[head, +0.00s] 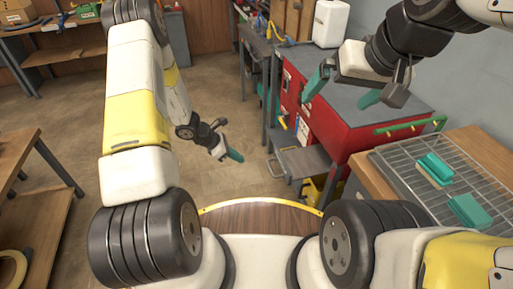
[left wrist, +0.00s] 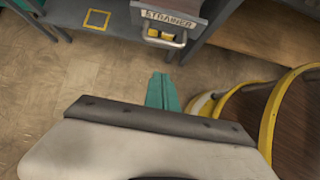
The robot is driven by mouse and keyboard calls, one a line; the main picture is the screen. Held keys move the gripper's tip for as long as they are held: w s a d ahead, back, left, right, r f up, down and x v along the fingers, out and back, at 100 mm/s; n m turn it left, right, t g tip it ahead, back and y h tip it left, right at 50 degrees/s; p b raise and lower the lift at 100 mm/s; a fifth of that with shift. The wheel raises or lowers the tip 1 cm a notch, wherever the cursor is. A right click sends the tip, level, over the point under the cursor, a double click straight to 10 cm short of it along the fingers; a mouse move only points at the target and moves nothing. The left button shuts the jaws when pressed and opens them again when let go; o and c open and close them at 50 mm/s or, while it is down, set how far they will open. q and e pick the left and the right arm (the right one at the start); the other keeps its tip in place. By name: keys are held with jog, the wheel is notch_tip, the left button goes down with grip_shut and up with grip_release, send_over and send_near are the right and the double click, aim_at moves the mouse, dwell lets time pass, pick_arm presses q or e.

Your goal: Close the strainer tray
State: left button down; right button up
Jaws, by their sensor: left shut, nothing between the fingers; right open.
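The strainer tray (head: 302,161) is a grey tray sticking out from the lower front of the red cabinet (head: 342,128). In the left wrist view its front (left wrist: 166,19) carries the label STRAINER, with a handle below it. My left gripper (head: 236,156) is shut and empty, to the left of the tray and apart from it. Its teal fingers also show in the left wrist view (left wrist: 162,93), below the handle in the picture. My right gripper (head: 335,100) is open and empty above the red cabinet's grey top.
A wire rack (head: 397,166) with teal-and-beige blocks (head: 436,168) lies on a wooden bench at right. A yellow object (head: 318,190) sits below the tray. A workbench (head: 256,46) stands behind the cabinet. The floor (head: 245,105) left of the tray is clear.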

pick_arm(q)
jog(key=d+r+x, duration=0.1)
jog(key=d+x, duration=0.1)
jog(key=x, duration=1.1)
jog(key=shift+w+r, duration=0.35)
jog(key=shift+r, duration=0.05)
